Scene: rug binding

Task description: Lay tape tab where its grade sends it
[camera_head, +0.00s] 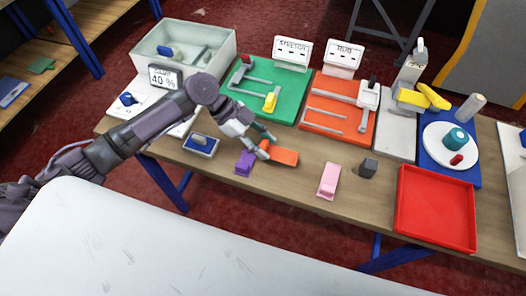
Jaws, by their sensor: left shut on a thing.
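My left gripper (264,145) reaches over the front of the table from the left. It is shut on an orange tab (284,156), which sticks out to the right of the fingertips. I cannot tell whether the tab touches the table. A purple tab (244,163) lies just left of and below the fingers. A pink tab (329,181) lies further right. A green board (292,82) and an orange board (320,114) stand behind, each with a white sign at its back. A display (165,77) reads "40 %". My right gripper is out of view.
A red tray (437,208) sits at the front right. A small dark block (368,168) stands left of it. A blue mat (462,172) holds a white plate with a teal roll. A clear-walled bin (222,42) stands at the back left.

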